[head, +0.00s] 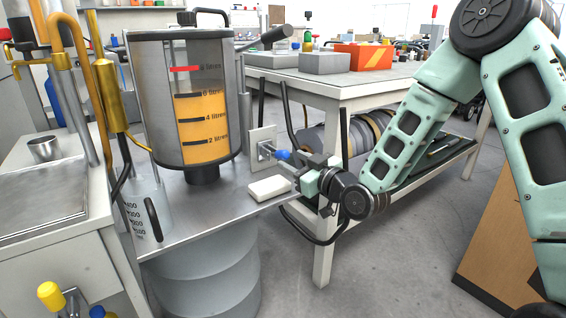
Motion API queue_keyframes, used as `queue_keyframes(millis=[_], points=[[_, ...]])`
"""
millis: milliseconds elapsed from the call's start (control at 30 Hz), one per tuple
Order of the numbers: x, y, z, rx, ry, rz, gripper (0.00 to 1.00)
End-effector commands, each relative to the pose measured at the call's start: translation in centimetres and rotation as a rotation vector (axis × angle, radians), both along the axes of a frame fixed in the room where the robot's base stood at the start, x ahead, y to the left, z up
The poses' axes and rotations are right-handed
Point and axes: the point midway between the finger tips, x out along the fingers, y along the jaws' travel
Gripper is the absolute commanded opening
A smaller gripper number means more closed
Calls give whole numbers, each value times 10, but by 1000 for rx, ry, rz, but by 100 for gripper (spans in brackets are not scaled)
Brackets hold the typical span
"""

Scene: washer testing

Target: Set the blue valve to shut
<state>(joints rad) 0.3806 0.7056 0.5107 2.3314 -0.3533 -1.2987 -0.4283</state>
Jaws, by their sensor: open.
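The blue valve (283,155) shows as a small blue handle in front of a pale wall plate (262,140), right of the measuring tank. A metal fitting links it to the plate. My gripper (293,164) reaches in from the right with its fingers at the blue handle. The jaws are open, and part of the handle is hidden by them. I cannot tell whether the fingers touch it or which way the handle is set.
The tank (135,95) with orange liquid stands left of the valve. A white block (269,188) lies on the metal shelf (205,205) just below. A worktable (330,88) with grey boxes stands behind. A yellow knob (50,295) is at the bottom left.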

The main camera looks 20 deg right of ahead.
Motion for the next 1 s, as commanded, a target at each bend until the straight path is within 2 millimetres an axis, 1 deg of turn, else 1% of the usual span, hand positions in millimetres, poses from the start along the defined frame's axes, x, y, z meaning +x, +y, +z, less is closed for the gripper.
queue_keyframes(millis=[33, 100, 200, 300, 467, 667, 700, 767, 800, 867, 1000], points=[[9, 4, -2, 0, -3, 1, 46], [20, 9, -2, 2, -2, 2, 46], [33, 14, -2, 0, -1, 0, 46], [41, 17, -2, 0, -1, 0, 46], [46, 19, -1, 0, 0, 0, 46], [46, 19, 0, 0, 0, 0, 46], [46, 19, 0, 0, 0, 0, 43], [46, 19, 0, 0, 0, 0, 26], [46, 19, 0, 0, 0, 0, 15], [46, 19, 0, 0, 0, 0, 0], [46, 19, 0, 0, 1, 1, 0]])
